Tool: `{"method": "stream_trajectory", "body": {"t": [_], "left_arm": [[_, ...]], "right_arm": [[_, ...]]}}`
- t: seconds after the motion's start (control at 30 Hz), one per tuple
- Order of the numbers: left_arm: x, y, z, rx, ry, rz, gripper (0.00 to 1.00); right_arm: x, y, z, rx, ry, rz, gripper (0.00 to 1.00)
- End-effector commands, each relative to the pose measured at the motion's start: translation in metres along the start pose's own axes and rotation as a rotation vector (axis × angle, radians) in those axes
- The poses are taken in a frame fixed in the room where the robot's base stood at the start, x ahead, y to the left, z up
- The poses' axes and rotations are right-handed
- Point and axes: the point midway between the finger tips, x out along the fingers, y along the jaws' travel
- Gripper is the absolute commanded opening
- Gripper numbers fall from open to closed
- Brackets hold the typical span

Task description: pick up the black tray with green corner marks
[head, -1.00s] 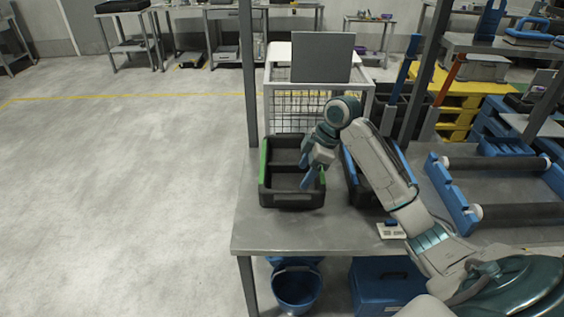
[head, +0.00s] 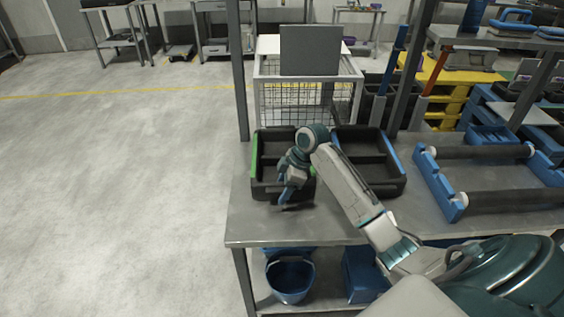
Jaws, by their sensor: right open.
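The black tray with green corner marks (head: 268,151) sits at the left end of the grey metal table, its green mark showing on the left side. A second black tray with blue marks (head: 375,172) sits right beside it. My right gripper (head: 285,205) is open and points down at the front wall of the green-marked tray. My arm and gripper hide the tray's right part. I cannot tell whether the fingers touch the wall. My left gripper is not in view.
A grey post (head: 238,75) stands at the table's back left. A wire cage cart (head: 305,100) is behind the trays. A blue roller frame (head: 455,205) lies to the right. A blue bucket (head: 290,280) is under the table. The table's front left is clear.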

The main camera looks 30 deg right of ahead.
Motion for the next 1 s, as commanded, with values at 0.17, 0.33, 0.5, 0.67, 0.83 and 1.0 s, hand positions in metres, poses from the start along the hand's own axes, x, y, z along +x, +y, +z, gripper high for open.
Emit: {"method": "stream_trajectory", "body": {"t": [0.17, 0.33, 0.5, 0.67, 0.83, 1.0], "left_arm": [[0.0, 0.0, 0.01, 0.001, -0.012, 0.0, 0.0], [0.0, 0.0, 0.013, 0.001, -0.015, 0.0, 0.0], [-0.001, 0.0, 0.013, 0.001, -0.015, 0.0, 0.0], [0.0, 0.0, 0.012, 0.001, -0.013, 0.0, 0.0], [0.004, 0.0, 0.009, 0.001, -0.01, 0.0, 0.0], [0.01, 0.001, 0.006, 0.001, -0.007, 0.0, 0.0]], "right_arm": [[0.0, 0.0, 0.0, 0.0, 0.0, 0.0, 0.52], [0.0, 0.0, 0.0, 0.0, 0.001, 0.0, 0.18], [-0.001, 0.0, 0.0, -0.001, 0.001, 0.001, 0.08], [-0.002, 0.0, -0.001, -0.001, 0.001, 0.001, 0.08], [-0.011, 0.001, -0.005, -0.002, 0.003, 0.003, 0.08], [-0.032, 0.002, -0.014, -0.003, 0.003, 0.005, 0.08]]}}
